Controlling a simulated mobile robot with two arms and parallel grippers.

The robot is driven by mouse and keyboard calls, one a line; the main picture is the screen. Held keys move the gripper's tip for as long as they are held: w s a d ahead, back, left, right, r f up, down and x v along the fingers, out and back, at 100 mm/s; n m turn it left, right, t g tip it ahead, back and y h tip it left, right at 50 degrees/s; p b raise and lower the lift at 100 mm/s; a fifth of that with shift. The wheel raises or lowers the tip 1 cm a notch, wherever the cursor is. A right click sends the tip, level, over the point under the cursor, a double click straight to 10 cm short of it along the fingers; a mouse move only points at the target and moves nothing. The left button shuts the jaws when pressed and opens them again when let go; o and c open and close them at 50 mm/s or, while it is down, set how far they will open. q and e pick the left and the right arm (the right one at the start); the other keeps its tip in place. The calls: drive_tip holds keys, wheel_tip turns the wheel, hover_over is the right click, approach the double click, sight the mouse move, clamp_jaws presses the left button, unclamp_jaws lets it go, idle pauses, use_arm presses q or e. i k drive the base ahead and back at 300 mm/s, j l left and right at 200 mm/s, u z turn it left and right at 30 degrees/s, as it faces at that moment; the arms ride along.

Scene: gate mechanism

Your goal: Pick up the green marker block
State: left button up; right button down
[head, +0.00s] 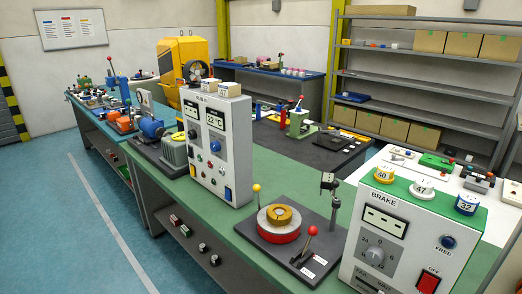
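I cannot pick out the green marker block for certain. Small blocks (177,221) with reddish and greenish faces lie on the lower shelf of the long green-topped bench, too small to tell apart. A green box-like item (437,162) lies on the white table at the right. Neither of my grippers shows in the head view.
The green bench (240,228) carries a panel reading 22 °C (218,140), a disc device (280,222) with red and yellow levers, and a BRAKE box (405,235) with numbered pucks. Grey shelving (440,102) stands behind. The blue floor at left is clear.

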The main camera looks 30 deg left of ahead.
sight(184, 229)
drive_tip(key=u, duration=1.65)
drive_tip(key=i+j, duration=0.15)
drive_tip(key=i, duration=0.35)
drive_tip(key=i+j, duration=0.15)
drive_tip(key=i, duration=0.35)
drive_tip(key=i+j+z, duration=0.1)
drive_tip(key=i, duration=0.4)
drive_tip(key=i+j, duration=0.25)
drive_tip(key=i, duration=0.25)
